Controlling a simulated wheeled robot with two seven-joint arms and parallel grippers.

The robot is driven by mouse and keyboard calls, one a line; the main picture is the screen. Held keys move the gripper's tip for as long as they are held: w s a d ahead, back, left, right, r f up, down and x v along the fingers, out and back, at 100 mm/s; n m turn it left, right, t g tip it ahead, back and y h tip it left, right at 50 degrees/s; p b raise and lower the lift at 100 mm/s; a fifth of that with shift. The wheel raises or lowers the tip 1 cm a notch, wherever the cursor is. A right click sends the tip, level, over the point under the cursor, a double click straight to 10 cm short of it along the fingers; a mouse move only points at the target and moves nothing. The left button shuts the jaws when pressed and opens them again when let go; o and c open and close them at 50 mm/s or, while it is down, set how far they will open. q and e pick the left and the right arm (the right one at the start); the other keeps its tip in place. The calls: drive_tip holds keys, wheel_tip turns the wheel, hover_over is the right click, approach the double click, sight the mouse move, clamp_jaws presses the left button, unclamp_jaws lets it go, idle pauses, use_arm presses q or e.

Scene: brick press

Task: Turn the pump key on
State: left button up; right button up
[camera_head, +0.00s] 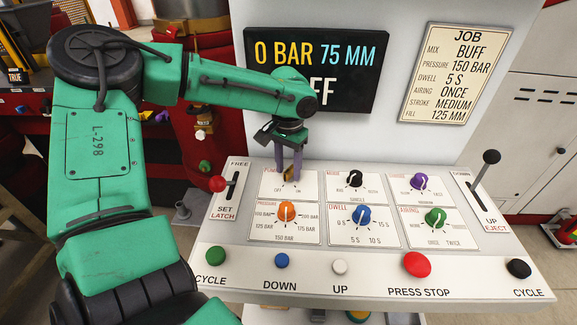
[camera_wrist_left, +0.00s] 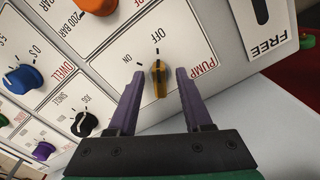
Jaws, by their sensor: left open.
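The pump key (camera_head: 289,175) is a small brass-yellow key in the PUMP panel at the top left of the console. In the left wrist view the key (camera_wrist_left: 159,80) stands between my two fingers, its upper end toward the OFF label rather than ON. My left gripper (camera_head: 290,168) reaches down over the key from above. Its purple fingers (camera_wrist_left: 160,73) are open, one on each side, with a visible gap to the key on both sides. My right gripper is not in view.
The display (camera_head: 315,65) reads 0 BAR 75 MM; its lower line is partly hidden by my arm. A red-knobbed lever (camera_head: 217,184) stands left of the panel. The mode knob (camera_head: 354,180) and orange pressure knob (camera_head: 287,212) are close by. A job sheet (camera_head: 457,75) hangs at right.

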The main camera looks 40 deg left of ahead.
use_arm(q)
drive_tip(key=shift+c, duration=0.9)
drive_tip(key=shift+w, duration=0.1)
clamp_jaws()
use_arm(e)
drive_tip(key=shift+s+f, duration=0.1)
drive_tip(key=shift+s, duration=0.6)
use_arm(q)
drive_tip(key=shift+r+n, duration=0.1)
drive_tip(key=shift+n, duration=0.3)
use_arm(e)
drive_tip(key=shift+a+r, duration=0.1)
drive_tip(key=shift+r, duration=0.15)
use_arm(q)
drive_tip(key=shift+d+n+p, duration=0.1)
drive_tip(key=shift+n+p, duration=0.65)
drive_tip(key=shift+n, duration=0.15)
drive_tip(key=n, duration=0.2)
drive_tip(key=shift+n+p, duration=0.3)
drive_tip(key=shift+p, duration=0.1)
drive_tip(key=n, duration=0.3)
drive_tip(key=shift+w, duration=0.15)
drive_tip(key=shift+d+n+p, duration=0.1)
drive_tip(key=shift+n+p, duration=0.25)
drive_tip(key=shift+n, duration=1.55)
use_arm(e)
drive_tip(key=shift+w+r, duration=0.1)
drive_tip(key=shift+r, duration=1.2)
use_arm(q)
drive_tip(key=shift+w, duration=0.1)
